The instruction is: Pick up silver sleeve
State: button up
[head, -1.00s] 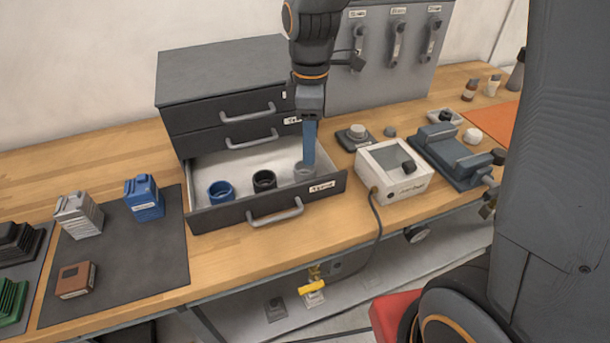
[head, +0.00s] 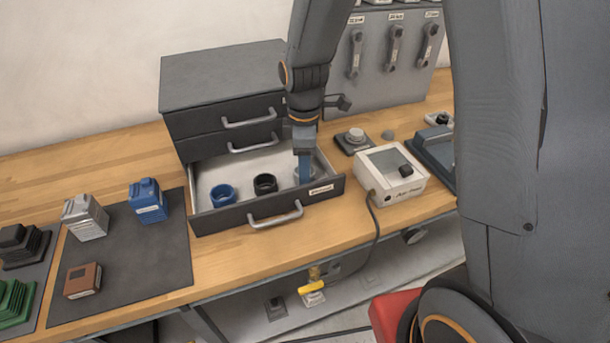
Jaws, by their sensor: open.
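The silver sleeve (head: 298,176) stands at the right end of the open bottom drawer (head: 228,219), mostly hidden behind my gripper. My gripper (head: 305,180) points down into the drawer with its blue finger at the sleeve. It is open; I cannot tell whether it touches the sleeve. A blue sleeve (head: 222,195) and a black sleeve (head: 265,184) stand to the left in the same drawer.
A white box with a knob (head: 392,172) is right of the drawer. A dark mat (head: 130,245) with blocks lies to the left. The upper drawers (head: 225,125) are shut.

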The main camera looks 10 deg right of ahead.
jog(key=c, duration=0.8)
jog(key=shift+r, duration=0.1)
jog(key=shift+c, duration=0.2)
